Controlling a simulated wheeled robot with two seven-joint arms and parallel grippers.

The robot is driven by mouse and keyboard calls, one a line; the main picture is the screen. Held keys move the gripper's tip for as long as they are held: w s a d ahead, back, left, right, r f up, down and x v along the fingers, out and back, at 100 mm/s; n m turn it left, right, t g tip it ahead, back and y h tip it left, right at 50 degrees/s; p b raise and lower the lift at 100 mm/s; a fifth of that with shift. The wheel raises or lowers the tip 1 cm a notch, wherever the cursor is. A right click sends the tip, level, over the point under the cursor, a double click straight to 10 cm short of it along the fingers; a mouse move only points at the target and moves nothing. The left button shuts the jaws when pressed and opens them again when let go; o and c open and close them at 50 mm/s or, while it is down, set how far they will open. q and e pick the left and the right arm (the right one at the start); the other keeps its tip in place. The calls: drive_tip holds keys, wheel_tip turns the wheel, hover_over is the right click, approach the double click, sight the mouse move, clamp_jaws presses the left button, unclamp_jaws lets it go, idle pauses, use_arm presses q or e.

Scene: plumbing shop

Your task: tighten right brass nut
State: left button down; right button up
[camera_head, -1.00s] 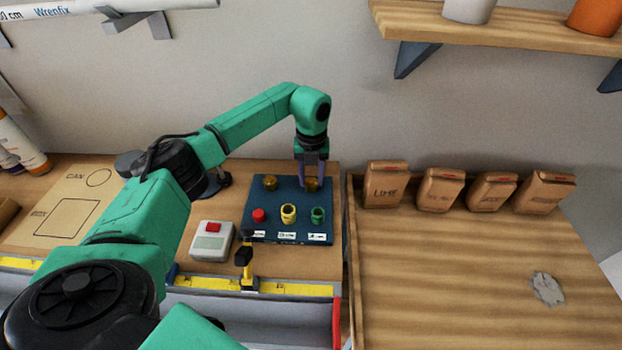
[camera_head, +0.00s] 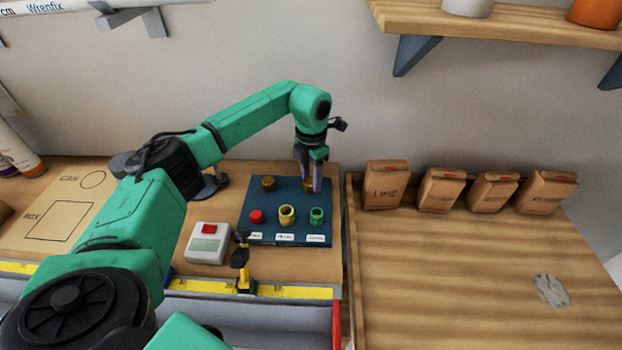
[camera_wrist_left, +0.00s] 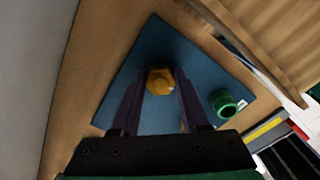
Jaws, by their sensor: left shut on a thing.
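The right brass nut (camera_wrist_left: 160,82) sits on the blue board (camera_head: 262,212), at its back right. My left gripper (camera_head: 311,188) points down over this nut and is shut on it, one purple finger on each side. In the left wrist view the nut lies between the two fingertips of the left gripper (camera_wrist_left: 161,85). In the head view the fingers partly hide the nut. The left brass nut (camera_head: 268,183) stands free at the board's back left. My right gripper is not in view.
A red part (camera_head: 257,216), a yellow ring (camera_head: 287,215) and a green ring (camera_head: 317,215) are in the board's front row. A grey box with a red button (camera_head: 208,243) stands left. A wooden tray (camera_head: 430,270) and several paper bags (camera_head: 386,185) are right.

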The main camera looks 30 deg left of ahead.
use_arm(q)
drive_tip(key=shift+w+r+m, duration=0.15)
drive_tip(key=shift+r+m, duration=0.05)
drive_tip(key=shift+m, duration=0.8)
drive_tip(key=shift+c, duration=2.1)
unclamp_jaws()
drive_tip(key=shift+f, duration=0.1)
